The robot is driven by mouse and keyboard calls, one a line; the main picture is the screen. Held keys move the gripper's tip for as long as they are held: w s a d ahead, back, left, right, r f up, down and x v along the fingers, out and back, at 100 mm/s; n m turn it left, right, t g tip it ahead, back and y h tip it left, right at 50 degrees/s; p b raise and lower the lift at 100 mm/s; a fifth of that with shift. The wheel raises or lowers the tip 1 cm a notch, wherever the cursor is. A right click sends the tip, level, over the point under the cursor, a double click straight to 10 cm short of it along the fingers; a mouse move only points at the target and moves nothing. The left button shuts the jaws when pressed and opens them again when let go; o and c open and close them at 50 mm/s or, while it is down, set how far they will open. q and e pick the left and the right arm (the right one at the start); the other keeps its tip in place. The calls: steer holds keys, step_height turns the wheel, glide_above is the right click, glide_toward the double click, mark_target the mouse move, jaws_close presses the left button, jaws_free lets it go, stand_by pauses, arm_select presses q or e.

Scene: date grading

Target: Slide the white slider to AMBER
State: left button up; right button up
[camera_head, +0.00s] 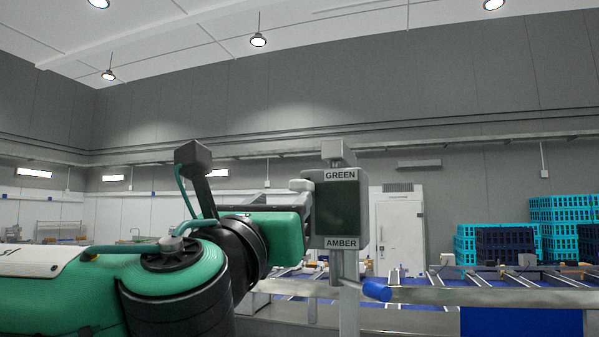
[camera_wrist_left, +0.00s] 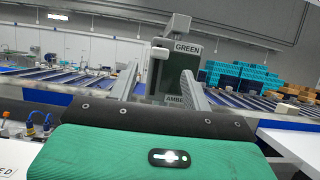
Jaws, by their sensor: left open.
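A dark panel (camera_head: 337,212) on a grey post carries a GREEN label (camera_head: 340,175) at the top and an AMBER label (camera_head: 341,243) at the bottom. The white slider (camera_head: 300,185) is a small pale knob at the panel's left side, near the GREEN end. In the left wrist view the slider (camera_wrist_left: 160,48) appears between and slightly above the fingertips. My left gripper (camera_head: 306,212) is at the panel's left edge, just below the knob. Its two fingers (camera_wrist_left: 160,72) are apart with nothing gripped. I cannot tell whether they touch the slider. My right gripper is not in view.
A metal rail with a blue end (camera_head: 376,290) runs to the right of the post. Behind are conveyor lines, stacked teal crates (camera_head: 560,225) and dark crates (camera_head: 506,246) at the right, and a white door (camera_head: 399,235). Open air lies right of the panel.

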mark_target(297, 184)
arm_select(q)
steer(key=p+x, duration=0.4)
steer(key=x, duration=0.4)
steer(key=shift+w+r, duration=0.15)
steer(key=shift+r, duration=0.05)
steer(key=shift+w+d+r, duration=0.1)
steer(key=shift+w+d, duration=0.2)
steer(key=shift+w, duration=0.45)
jaws_close()
